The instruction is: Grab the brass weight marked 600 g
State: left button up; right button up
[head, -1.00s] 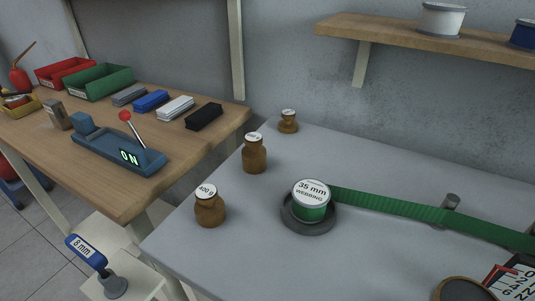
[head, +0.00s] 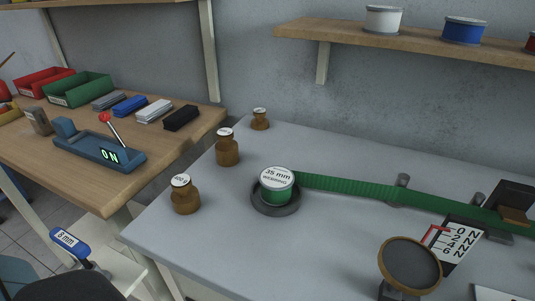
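Three brass weights with white top labels stand upright in a line on the grey table. The nearest weight (head: 186,197) is at the table's left edge; its label looked like 400 g in the earlier head view. The middle weight (head: 228,150) is farther back; its label is too small to read surely. The farthest and smallest-looking weight (head: 260,121) stands near the back corner; its label is unreadable. I cannot tell which one is marked 600 g. Neither of my grippers shows in the head view.
A 35 mm webbing spool (head: 277,185) feeds a green strap (head: 380,190) rightward across the grey table (head: 230,245). A round dark pad (head: 410,262) and a force scale (head: 455,243) stand front right. A wooden bench (head: 90,185) with a lever box (head: 98,152) is left.

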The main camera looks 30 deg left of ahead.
aim_at(226, 149)
jog(key=k+j+z, duration=0.45)
jog(key=k+z, duration=0.25)
jog(key=k+j, duration=0.15)
jog(key=k, duration=0.35)
jog(key=j+z, duration=0.05)
